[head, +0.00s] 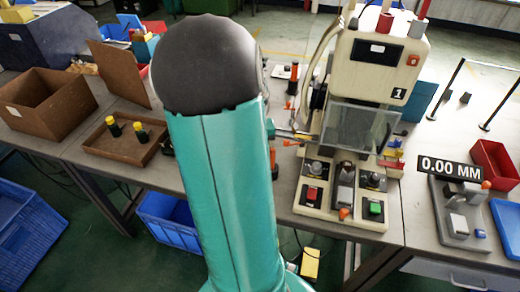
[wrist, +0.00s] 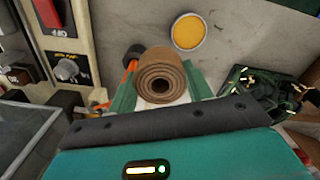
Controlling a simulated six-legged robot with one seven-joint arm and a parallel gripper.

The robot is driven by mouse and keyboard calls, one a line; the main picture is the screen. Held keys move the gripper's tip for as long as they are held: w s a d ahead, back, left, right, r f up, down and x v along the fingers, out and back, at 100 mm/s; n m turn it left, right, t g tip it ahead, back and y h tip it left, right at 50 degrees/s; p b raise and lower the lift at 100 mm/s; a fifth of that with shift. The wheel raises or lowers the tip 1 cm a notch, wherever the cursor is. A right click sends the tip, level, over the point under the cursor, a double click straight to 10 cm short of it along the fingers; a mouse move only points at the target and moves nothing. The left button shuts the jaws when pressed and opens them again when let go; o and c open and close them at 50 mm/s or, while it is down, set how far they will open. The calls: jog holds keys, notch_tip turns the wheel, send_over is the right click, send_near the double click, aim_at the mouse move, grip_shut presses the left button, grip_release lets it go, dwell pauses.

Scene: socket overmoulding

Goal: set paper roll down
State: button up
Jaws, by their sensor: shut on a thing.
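The paper roll (wrist: 161,72) is brown and tightly wound, with its spiral end facing the wrist camera. My gripper (wrist: 160,88) has its two green fingers on either side of the roll and is shut on it. A grey work surface (wrist: 235,35) lies beyond the roll. I cannot tell whether the roll touches that surface or hangs above it. In the head view my arm hides the gripper and the roll.
In the wrist view, a round tin of yellow stuff (wrist: 188,32) lies beyond the roll, and a black-headed tool with an orange handle (wrist: 133,56) lies close left. A dark green heap (wrist: 258,88) is right. The machine (head: 374,70) stands right of my arm.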

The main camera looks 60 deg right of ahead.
jog(key=w+d+f, duration=0.2)
jog(key=d+f, duration=0.1)
jog(key=w+d+f, duration=0.2)
jog(key=d+f, duration=0.1)
jog(key=d, duration=0.1)
jog(key=w+d+f, duration=0.2)
jog(key=d+f, duration=0.1)
jog(key=d, duration=0.1)
jog(key=shift+d+f, duration=0.1)
jog(key=shift+d, duration=0.1)
jog(key=shift+w+d+f, duration=0.1)
jog(key=shift+d+f, duration=0.05)
jog(key=shift+f, duration=0.1)
jog(key=shift+d+f, duration=0.1)
jog(key=shift+f, duration=1.45)
jog(key=shift+f, duration=0.15)
jog(key=o, duration=1)
